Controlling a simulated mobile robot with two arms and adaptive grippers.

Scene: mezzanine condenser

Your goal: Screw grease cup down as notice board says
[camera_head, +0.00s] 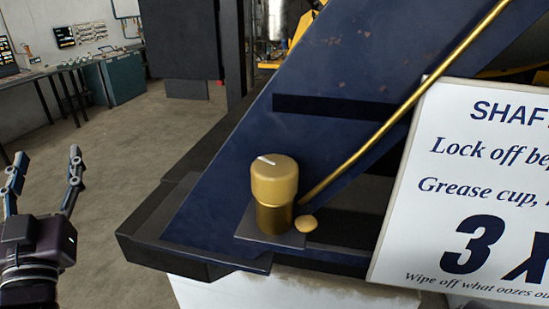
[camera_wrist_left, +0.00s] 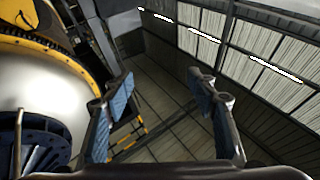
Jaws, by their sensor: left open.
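The brass grease cup (camera_head: 274,182) stands upright on a small ledge of the dark blue frame in the head view, with a white mark on its cap. A brass pipe (camera_head: 370,138) rises from beside it to the upper right. A small tan blob (camera_head: 306,223) lies at its foot. The notice board (camera_head: 470,190) at the right reads "Lock off be…", "Grease cup," and a large "3 X", cut off by the picture edge. My left gripper (camera_head: 45,172) is open and empty at the far left, well apart from the cup; its fingers also show in the left wrist view (camera_wrist_left: 160,110).
The blue frame (camera_head: 330,80) rests on a pale plinth (camera_head: 290,294). The floor (camera_head: 120,160) between my left gripper and the frame is clear. A bench (camera_head: 60,72) and a green cabinet (camera_head: 118,78) stand behind. The wrist view shows a large pale round housing (camera_wrist_left: 45,90) at left.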

